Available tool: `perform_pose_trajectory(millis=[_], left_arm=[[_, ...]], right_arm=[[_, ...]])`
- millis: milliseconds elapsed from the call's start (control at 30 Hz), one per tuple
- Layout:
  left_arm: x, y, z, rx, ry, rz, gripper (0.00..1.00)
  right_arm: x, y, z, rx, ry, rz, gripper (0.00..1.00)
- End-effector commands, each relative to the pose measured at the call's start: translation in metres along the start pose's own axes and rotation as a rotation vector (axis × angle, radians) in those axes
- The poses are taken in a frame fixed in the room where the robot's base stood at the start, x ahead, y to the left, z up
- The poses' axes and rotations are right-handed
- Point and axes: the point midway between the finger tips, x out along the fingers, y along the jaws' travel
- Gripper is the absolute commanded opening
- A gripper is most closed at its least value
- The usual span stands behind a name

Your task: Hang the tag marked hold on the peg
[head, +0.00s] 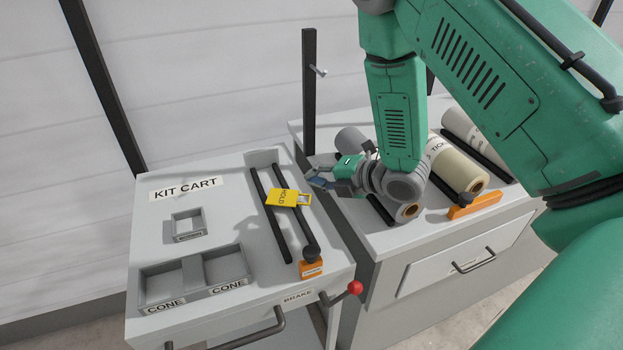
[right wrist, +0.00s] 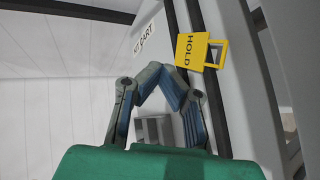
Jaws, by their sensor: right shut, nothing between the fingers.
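The yellow tag marked HOLD (head: 283,198) lies across the black rails on the kit cart, its open loop handle toward the right. It also shows in the right wrist view (right wrist: 192,51), beyond the fingertips. The peg (head: 320,72) is a small light hook on a dark upright post behind the carts. My right gripper (head: 314,180) is just right of the tag's handle, apart from it. Its fingertips (right wrist: 158,76) meet with nothing between them. My left gripper is in neither view.
The kit cart (head: 228,163) holds a small bin (head: 187,224) and two cone trays (head: 160,285). An orange block with a black knob (head: 311,268) sits at the rails' front end. A red brake knob (head: 354,287) sticks out in front. Fabric rolls (head: 458,170) lie on the right cabinet.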

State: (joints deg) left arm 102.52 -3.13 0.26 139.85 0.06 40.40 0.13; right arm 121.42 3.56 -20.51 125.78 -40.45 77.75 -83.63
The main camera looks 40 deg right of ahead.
Motion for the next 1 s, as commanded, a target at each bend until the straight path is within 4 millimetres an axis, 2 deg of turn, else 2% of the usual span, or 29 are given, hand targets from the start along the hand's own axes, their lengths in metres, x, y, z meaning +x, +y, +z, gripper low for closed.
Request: perform_pose_trajectory(millis=[1000], left_arm=[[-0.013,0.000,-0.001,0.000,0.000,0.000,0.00]], right_arm=[[-0.018,0.021,0.016,-0.259,0.077,-0.015,0.00]])
